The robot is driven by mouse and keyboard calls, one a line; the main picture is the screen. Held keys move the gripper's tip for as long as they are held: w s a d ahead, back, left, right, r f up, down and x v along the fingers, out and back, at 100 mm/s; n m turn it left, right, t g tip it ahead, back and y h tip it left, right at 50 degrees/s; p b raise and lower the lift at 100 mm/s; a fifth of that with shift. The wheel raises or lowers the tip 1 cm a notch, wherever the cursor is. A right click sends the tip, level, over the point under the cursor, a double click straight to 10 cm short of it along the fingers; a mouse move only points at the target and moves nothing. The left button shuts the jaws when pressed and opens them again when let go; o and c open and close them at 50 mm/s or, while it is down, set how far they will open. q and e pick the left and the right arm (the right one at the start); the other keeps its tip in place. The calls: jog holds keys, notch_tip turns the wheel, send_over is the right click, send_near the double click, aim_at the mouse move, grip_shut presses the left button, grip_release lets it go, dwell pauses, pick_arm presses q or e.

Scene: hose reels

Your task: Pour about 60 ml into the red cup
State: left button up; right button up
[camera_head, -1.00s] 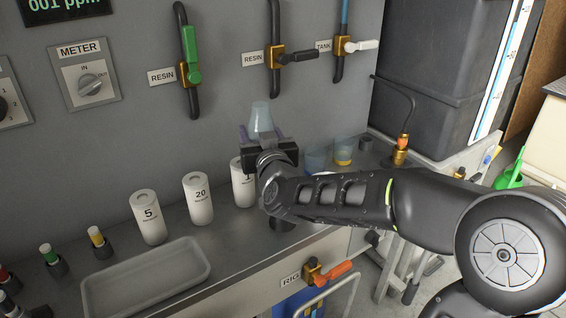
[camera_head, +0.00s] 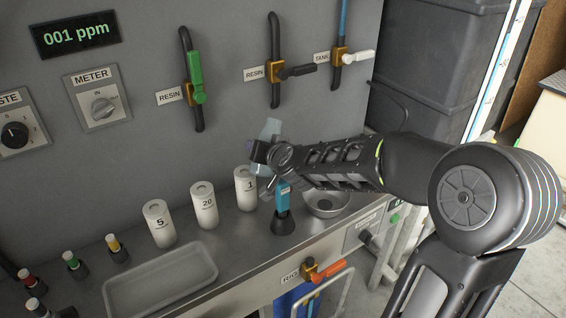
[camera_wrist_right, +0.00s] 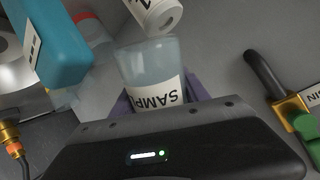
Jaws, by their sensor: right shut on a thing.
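My right gripper (camera_head: 262,156) is shut on a clear sample cup (camera_head: 269,130), which leans over in the head view. In the right wrist view the gripper's purple fingers (camera_wrist_right: 158,92) clasp the cup (camera_wrist_right: 148,62), whose white label reads "SAMP". Whether liquid is in it is hard to tell. In the right wrist view a red part (camera_wrist_right: 95,30), likely of the red cup, shows behind a blue handheld instrument. I cannot make out the red cup in the head view, where my right arm covers that area. My left gripper is not in view.
The blue instrument (camera_head: 283,193) stands in a black holder near the counter's front. A steel basin (camera_head: 326,204) is right of it. White bottles marked 5 (camera_head: 159,224), 20 (camera_head: 204,206) and 1 (camera_head: 245,188) stand left, behind an empty tray (camera_head: 162,280).

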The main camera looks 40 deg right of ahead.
jog(key=m+g+y+p, duration=0.1)
jog(key=p, duration=0.2)
jog(key=a+m+g+y+p, duration=0.1)
jog(key=p, duration=0.2)
jog(key=s+f+g+y+p, duration=0.1)
jog(key=y+p, duration=0.1)
jog(key=p, duration=0.1)
jog(key=shift+a+m+p, duration=0.35)
jog(key=shift+m, duration=0.05)
jog(key=shift+f+g+p, duration=0.3)
jog(key=shift+p, duration=0.35)
jog(key=shift+y, duration=0.3)
jog(key=shift+w+d+f+m+g+y+p, duration=0.2)
jog(key=shift+m+g+y+p, duration=0.15)
jog(key=shift+p, duration=0.65)
jog(key=shift+s+a+f, duration=0.1)
jog(key=shift+s+a, duration=0.05)
jog(key=shift+s+a+m+y+p, duration=0.25)
jog(key=shift+s+a+p, duration=0.2)
jog(key=shift+a, duration=0.2)
jog(key=shift+s+a, duration=0.1)
